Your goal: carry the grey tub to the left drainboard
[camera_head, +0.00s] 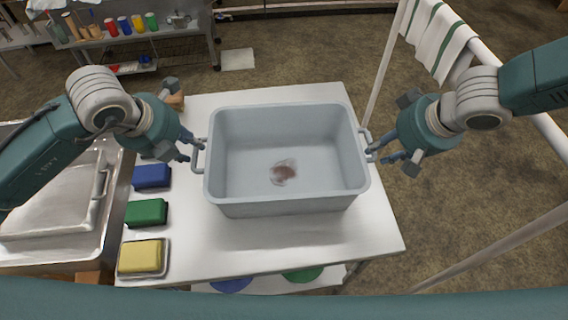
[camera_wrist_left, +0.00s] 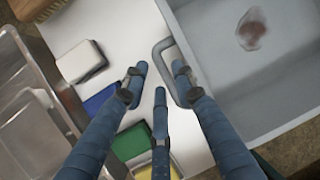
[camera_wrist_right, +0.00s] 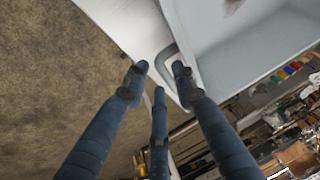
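The grey tub (camera_head: 285,207) is on the white table, upright, with a reddish-brown patch on its floor. It has a loop handle at each end. My left gripper (camera_head: 190,150) is at the left handle (camera_wrist_left: 163,47); in the left wrist view its fingers are apart, with the handle's bar between them. My right gripper (camera_head: 380,153) is at the right handle (camera_wrist_right: 166,56), its fingers also apart around the bar. Neither gripper visibly squeezes its handle. I cannot tell for sure which surface is the left drainboard; a steel basin (camera_head: 62,228) stands at the left.
Blue (camera_head: 151,176), green (camera_head: 145,212) and yellow (camera_head: 140,256) blocks line the left side of the white table (camera_head: 290,245). A rail with a striped towel (camera_head: 438,38) stands at the right. A shelf with coloured cups (camera_head: 125,25) is at the back left.

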